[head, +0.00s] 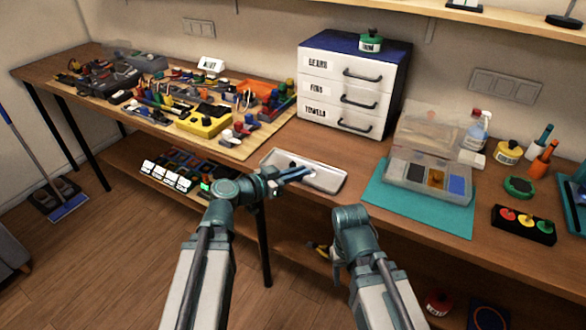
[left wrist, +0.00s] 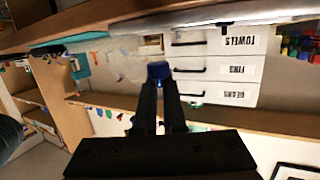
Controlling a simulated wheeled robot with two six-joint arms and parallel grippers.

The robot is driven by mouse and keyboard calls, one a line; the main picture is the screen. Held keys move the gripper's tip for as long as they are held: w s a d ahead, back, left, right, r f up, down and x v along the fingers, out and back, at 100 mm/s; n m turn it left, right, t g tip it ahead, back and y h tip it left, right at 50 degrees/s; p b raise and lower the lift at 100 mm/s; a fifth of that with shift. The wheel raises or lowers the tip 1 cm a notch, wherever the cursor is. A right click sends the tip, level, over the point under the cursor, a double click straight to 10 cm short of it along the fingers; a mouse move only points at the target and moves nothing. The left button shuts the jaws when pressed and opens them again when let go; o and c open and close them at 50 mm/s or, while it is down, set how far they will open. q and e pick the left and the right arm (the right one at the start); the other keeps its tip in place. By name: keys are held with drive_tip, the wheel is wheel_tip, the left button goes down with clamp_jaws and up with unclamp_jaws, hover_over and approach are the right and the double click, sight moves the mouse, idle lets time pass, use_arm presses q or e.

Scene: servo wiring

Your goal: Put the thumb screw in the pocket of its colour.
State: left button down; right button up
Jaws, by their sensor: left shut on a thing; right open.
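My left gripper (head: 308,173) is over the pale shallow tray (head: 326,184) at the front of the bench. In the left wrist view my left gripper (left wrist: 160,88) is shut on a blue thumb screw (left wrist: 158,70) at its fingertips. The screw is too small to make out clearly in the head view. An open clear box with coloured pockets stands to the right on a teal mat (head: 375,197). Its blue pocket (head: 457,186) is at the right end, beside an orange pocket (head: 436,179) and greyer ones. My right arm shows, but its gripper is hidden.
The box's clear lid (head: 428,128) stands raised at the back. A white drawer unit (head: 335,90) stands behind the tray. A tool-covered board (head: 250,145) lies to the left. A black block with coloured knobs (head: 523,225) and bottles are at the right.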

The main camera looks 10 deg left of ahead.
use_arm(q)
drive_tip(key=shift+s+d, duration=0.2)
